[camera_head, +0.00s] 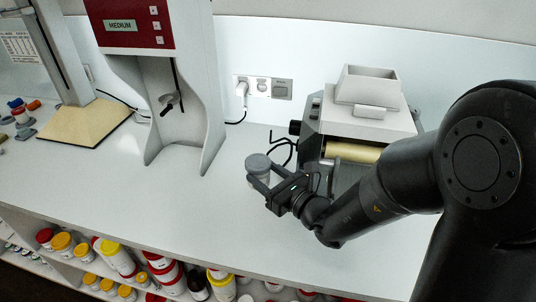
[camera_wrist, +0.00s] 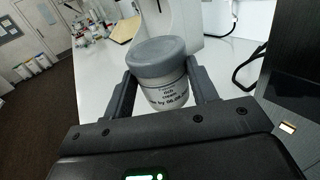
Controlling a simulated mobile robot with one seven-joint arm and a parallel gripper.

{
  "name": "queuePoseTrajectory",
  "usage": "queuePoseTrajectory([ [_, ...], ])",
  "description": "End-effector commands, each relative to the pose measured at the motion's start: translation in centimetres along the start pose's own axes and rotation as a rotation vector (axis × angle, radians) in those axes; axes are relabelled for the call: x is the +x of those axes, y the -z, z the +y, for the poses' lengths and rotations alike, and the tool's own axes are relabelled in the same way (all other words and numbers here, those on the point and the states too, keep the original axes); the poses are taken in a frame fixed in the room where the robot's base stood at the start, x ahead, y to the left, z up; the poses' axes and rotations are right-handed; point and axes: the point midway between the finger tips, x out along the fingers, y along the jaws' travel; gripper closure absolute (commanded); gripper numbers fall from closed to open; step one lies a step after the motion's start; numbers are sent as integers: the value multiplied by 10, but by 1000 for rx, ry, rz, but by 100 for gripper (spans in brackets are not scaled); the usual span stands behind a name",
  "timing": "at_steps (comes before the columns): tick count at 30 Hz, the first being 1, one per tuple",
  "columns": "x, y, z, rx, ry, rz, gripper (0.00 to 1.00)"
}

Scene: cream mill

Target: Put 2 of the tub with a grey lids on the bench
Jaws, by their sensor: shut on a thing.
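A white tub with a grey lid (camera_wrist: 160,60) is between the two fingers of my gripper (camera_wrist: 163,90) in the wrist view. In the head view the same tub (camera_head: 258,166) is upright, held over the white bench (camera_head: 230,205). My gripper (camera_head: 268,185) is shut on it. I cannot tell whether the tub's base touches the bench top. I make out no other grey-lidded tub standing on the clear middle of the bench.
A mill with a hopper (camera_head: 365,110) stands right of my gripper. A red-and-white machine marked "MEDIUM" (camera_head: 140,25) stands left, beside a stand with a tan base (camera_head: 85,122). Small coloured items are at far left. Tubs with yellow and red lids (camera_head: 110,250) fill the shelf below.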

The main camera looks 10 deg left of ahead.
Motion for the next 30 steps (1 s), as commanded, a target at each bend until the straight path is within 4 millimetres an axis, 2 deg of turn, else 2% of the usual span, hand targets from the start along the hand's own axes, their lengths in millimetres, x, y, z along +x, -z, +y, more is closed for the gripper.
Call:
queuePoseTrajectory([
  [6, 0, 22, 0, 2, -2, 2, 77],
  [16, 1, 38, 0, 2, -2, 2, 77],
  [30, 0, 86, 0, 2, -2, 1, 77],
])
